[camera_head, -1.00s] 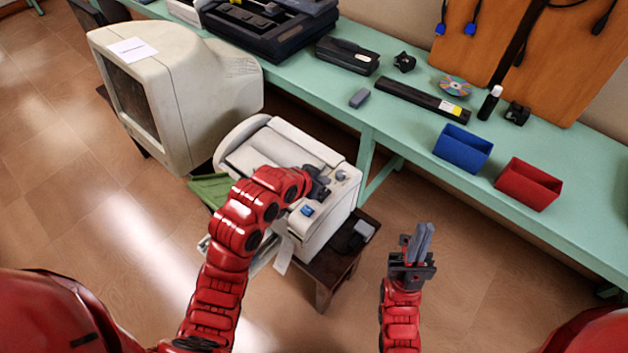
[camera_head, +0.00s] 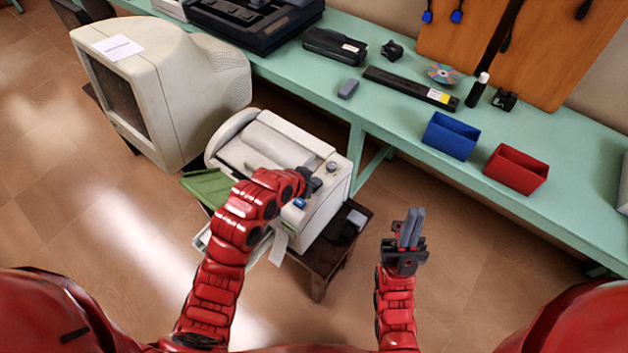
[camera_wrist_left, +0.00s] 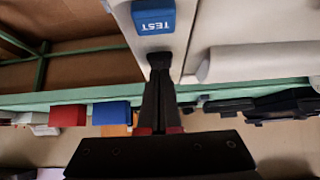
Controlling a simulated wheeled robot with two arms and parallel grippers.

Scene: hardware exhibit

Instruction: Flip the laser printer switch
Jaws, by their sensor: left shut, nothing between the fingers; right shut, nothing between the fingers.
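The white laser printer (camera_head: 262,150) stands on a small dark wooden stand, with a blue button (camera_head: 300,203) and a small round knob (camera_head: 331,167) on its top right side. My left gripper (camera_head: 314,185) is shut and empty over that side, between button and knob. In the left wrist view the blue button (camera_wrist_left: 154,16) reads TEST, and the shut fingertips (camera_wrist_left: 160,60) are close beside it at the printer's panel. I cannot tell whether they touch the panel; what lies under them is hidden. My right gripper (camera_head: 411,222) is shut and empty, away from the printer.
An old beige monitor (camera_head: 185,85) stands left of the printer. A green workbench (camera_head: 400,128) runs behind, with a blue bin (camera_head: 450,137), a red bin (camera_head: 516,169) and other hardware. Open floor (camera_head: 480,280) lies to the right of the stand (camera_head: 318,262).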

